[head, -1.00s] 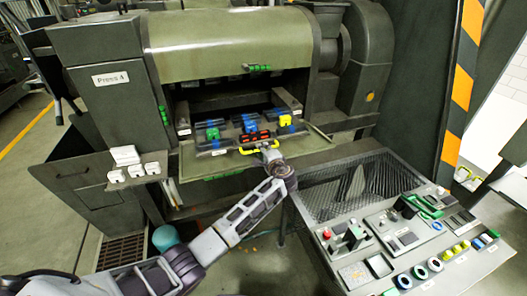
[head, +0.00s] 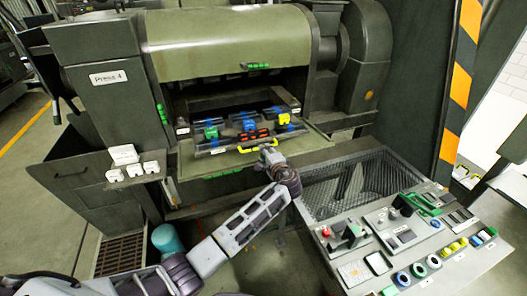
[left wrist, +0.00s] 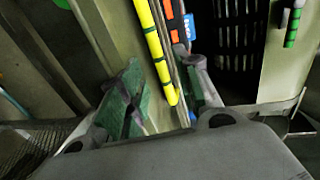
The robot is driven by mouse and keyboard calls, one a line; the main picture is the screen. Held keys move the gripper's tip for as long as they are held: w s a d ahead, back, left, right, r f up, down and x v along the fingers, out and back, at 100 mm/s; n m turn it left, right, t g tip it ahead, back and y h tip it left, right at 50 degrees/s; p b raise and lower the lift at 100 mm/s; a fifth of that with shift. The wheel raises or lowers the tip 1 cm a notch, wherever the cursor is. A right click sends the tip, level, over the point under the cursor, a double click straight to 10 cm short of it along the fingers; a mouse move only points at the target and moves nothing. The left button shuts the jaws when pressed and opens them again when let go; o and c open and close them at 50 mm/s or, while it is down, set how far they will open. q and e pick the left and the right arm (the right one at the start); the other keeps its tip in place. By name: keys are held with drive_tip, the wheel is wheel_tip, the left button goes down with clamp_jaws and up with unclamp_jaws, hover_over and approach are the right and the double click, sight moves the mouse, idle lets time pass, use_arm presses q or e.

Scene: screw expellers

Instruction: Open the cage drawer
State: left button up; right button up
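The cage drawer is in the opening of the green press; its grey-green front panel (head: 215,163) sits low, with a yellow handle (head: 258,145) along its top. In the left wrist view the yellow handle (left wrist: 151,45) runs down between my fingers. My left gripper (head: 267,156) is at the handle's right part. In the left wrist view my left gripper (left wrist: 163,92) looks open, one finger on each side of the handle; contact cannot be told. My right gripper is not in view.
Blue, green and yellow clamps (head: 211,131) stand in the press opening behind the handle. A control panel (head: 400,240) with buttons and a mesh-covered bin (head: 350,185) lie to the right. White blocks (head: 124,155) sit on a small shelf at left.

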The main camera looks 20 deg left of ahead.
use_arm(q)
drive_tip(key=shift+v, duration=2.05)
drive_tip(key=shift+a, duration=0.1)
